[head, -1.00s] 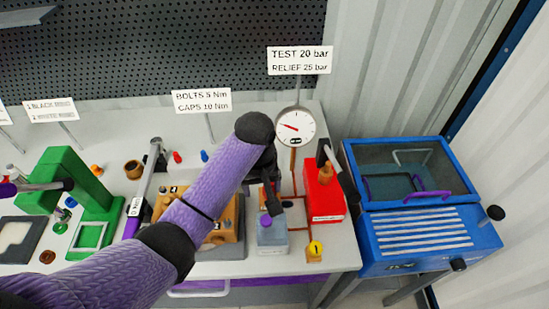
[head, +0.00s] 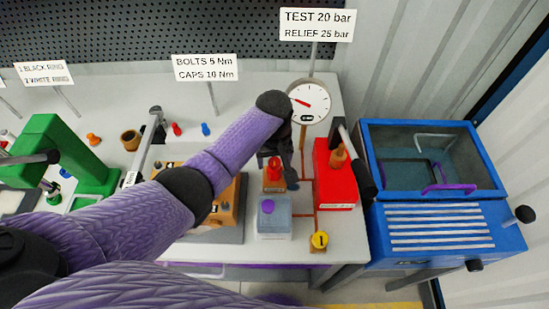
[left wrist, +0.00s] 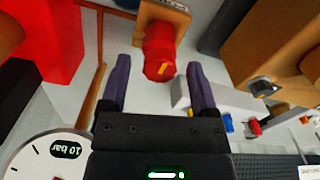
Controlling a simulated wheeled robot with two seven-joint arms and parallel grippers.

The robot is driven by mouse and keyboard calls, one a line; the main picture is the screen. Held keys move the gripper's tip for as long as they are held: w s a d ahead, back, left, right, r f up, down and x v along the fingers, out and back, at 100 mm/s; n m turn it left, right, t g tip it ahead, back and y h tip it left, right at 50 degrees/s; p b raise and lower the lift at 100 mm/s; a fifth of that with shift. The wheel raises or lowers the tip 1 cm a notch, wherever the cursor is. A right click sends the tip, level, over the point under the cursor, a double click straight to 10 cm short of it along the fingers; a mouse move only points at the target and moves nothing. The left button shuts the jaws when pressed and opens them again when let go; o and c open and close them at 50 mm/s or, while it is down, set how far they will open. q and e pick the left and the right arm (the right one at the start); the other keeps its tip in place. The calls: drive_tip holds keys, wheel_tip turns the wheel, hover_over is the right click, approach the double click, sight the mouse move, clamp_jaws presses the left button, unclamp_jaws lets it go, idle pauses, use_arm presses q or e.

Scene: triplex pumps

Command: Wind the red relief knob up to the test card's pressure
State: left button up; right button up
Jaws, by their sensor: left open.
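The red relief knob (head: 274,170) stands on an orange-brown block right of the middle of the bench. In the left wrist view, the knob (left wrist: 158,50) carries a yellow mark. My left gripper (left wrist: 160,82) is open and empty, its two fingers apart on either side of the knob's near end. In the head view, my left gripper (head: 283,145) is partly hidden by its own wrist, close to the knob. The test card (head: 317,24) reads TEST 20 bar, RELIEF 25 bar. The white gauge (head: 309,102) has a red needle pointing up-left; its display seems to read 10 bar in the wrist view.
A red pump box (head: 335,185) with a black-gripped lever stands right of the knob. A blue cabinet (head: 445,240) is at right. A brown pump block (head: 225,205) is at left.

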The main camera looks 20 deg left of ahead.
use_arm(q)
clamp_jaws()
drive_tip(key=shift+r, duration=0.1)
